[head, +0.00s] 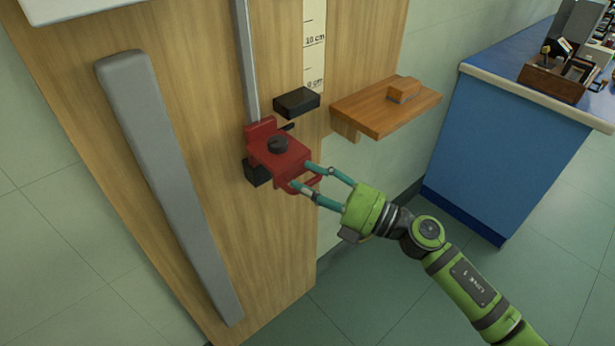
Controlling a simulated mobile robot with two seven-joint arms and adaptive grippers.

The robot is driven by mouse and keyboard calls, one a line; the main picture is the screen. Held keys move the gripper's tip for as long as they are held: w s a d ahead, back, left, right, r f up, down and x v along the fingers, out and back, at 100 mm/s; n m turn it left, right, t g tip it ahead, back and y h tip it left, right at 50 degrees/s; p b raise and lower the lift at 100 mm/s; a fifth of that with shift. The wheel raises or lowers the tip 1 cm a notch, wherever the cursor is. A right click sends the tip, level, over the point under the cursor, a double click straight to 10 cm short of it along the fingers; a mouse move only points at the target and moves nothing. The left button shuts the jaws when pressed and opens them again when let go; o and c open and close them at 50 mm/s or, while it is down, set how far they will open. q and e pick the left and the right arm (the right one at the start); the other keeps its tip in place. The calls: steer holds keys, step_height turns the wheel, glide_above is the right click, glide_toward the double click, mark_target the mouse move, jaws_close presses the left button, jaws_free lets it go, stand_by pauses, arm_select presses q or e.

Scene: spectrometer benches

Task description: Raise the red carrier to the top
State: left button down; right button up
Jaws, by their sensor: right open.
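My right gripper (299,178) is at the carrier's right front edge, by a red handle-like loop (306,185). Its two teal fingers are apart, one on each side of that loop. I cannot tell whether they touch it. My left gripper is not in view.
A white scale (314,45) marked 0 cm and 10 cm runs up the board (277,225). A black block (296,102) sits below it. A wooden shelf (385,109) juts out at right. A long grey bar (170,185) is at left. A blue bench (500,150) stands behind right.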

steer(key=shift+w+a, duration=0.2)
steer(key=shift+a, duration=0.1)
jaws_close()
steer(key=shift+r, duration=0.15)
